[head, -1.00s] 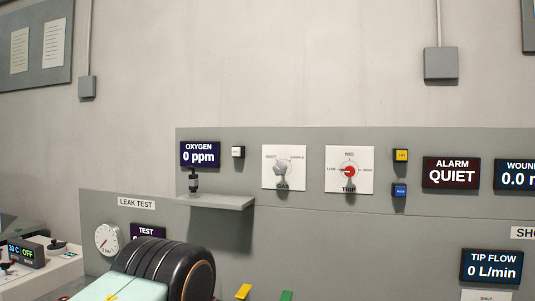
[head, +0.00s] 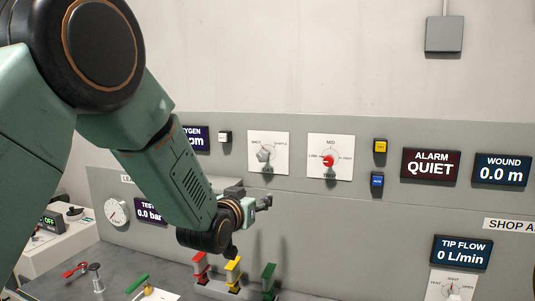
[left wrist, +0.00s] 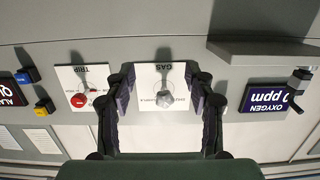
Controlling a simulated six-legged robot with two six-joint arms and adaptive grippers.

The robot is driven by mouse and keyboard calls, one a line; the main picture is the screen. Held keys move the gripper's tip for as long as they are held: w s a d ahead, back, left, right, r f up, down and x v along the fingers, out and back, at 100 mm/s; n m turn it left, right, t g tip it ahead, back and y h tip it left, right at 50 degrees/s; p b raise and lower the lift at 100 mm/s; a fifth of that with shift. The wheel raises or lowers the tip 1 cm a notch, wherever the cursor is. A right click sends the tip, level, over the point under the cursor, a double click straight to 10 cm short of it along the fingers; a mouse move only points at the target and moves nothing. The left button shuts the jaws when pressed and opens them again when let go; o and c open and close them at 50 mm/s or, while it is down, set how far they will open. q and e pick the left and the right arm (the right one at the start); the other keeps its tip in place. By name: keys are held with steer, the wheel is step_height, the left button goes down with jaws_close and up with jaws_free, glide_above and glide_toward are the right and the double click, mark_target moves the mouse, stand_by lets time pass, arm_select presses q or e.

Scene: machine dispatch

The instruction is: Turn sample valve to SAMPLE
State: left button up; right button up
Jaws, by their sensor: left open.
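The sample valve is a grey knob (head: 264,155) on a white plate marked GAS (head: 268,140), on the grey wall panel. Its upper labels are too small to read surely, and I cannot tell its exact setting. My left gripper (head: 262,201) is in front of the panel, just below the GAS plate in the head view. In the left wrist view, upside down, the knob (left wrist: 166,101) shows between the two spread fingers of the left gripper (left wrist: 162,84). The fingers are open and empty, and no contact with the knob shows. My right gripper is out of view.
A TRIP dial with a red knob (head: 328,161) is right of the GAS plate. Yellow (head: 380,146) and blue (head: 377,180) buttons are beyond it. A shelf (left wrist: 262,47) juts out beside the valve. Red, yellow and green handles stand below (head: 233,268).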

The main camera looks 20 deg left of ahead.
arm_select(q)
steer(key=t, duration=0.2)
glide_toward(262, 156)
steer(key=w, duration=0.5)
steer(key=w+p, duration=0.1)
steer(key=w, duration=0.3)
steer(key=shift+w+d+r+p, duration=0.1)
steer(key=shift+d+p, duration=0.3)
steer(key=shift+w+a, duration=0.5)
steer(key=shift+w, duration=0.2)
steer(key=shift+w+d, duration=0.2)
steer(key=shift+d, duration=0.3)
steer(key=shift+s+a, duration=0.1)
steer(key=shift+a, duration=0.3)
steer(key=c, duration=0.6)
steer(key=shift+d, duration=0.25)
steer(key=shift+c, duration=1.4)
steer(key=shift+a, duration=0.1)
jaws_close()
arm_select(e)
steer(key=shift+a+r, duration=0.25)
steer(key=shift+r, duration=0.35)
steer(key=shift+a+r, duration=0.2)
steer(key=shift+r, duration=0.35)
